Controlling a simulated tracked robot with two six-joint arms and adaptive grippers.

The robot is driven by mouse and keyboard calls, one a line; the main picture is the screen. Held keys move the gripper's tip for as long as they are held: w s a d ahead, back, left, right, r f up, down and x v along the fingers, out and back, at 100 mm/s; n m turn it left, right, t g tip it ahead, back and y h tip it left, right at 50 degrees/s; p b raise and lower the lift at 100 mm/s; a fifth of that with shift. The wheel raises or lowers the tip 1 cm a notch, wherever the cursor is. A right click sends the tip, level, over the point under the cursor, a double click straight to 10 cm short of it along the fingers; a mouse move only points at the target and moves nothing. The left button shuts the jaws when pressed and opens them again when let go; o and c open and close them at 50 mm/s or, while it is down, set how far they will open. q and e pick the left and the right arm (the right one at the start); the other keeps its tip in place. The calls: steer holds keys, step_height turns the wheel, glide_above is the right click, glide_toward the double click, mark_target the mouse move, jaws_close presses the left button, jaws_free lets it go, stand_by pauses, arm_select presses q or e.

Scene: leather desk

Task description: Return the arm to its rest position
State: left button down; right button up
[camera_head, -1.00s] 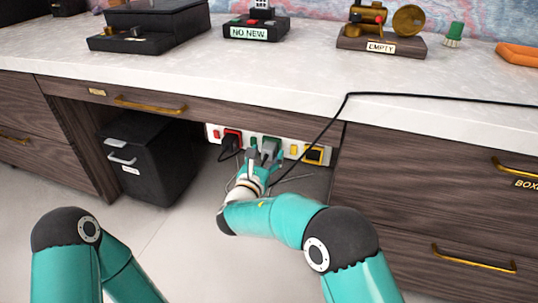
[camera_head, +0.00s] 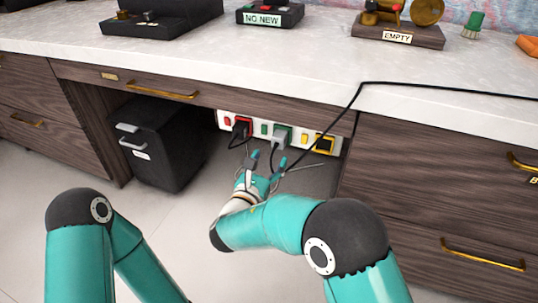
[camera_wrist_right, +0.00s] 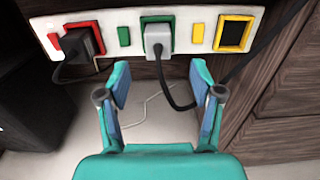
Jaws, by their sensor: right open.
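My right gripper (camera_head: 268,165) is open and empty, just in front of and below the power strip (camera_head: 262,131) under the desk. In the right wrist view its fingers (camera_wrist_right: 160,90) are spread apart, with the grey plug (camera_wrist_right: 158,38) beyond them. The grey plug (camera_head: 281,140) sits in the green-framed socket, its cord hanging down between the fingers in the wrist view. A black plug (camera_wrist_right: 80,44) sits in the red-framed socket. The yellow-framed socket (camera_wrist_right: 234,33) has no plug in it. My left arm shows at lower left, but its gripper is out of view.
The desk front (camera_head: 205,95) overhangs the strip. A black cabinet (camera_head: 160,145) stands left of it, and drawers (camera_head: 430,190) are at right. A black cable (camera_head: 352,100) runs over the desk edge. Open floor (camera_head: 150,210) lies in front.

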steer(key=shift+s+a+r, duration=0.1)
steer(key=shift+a+r, duration=0.05)
steer(key=shift+a, duration=0.05)
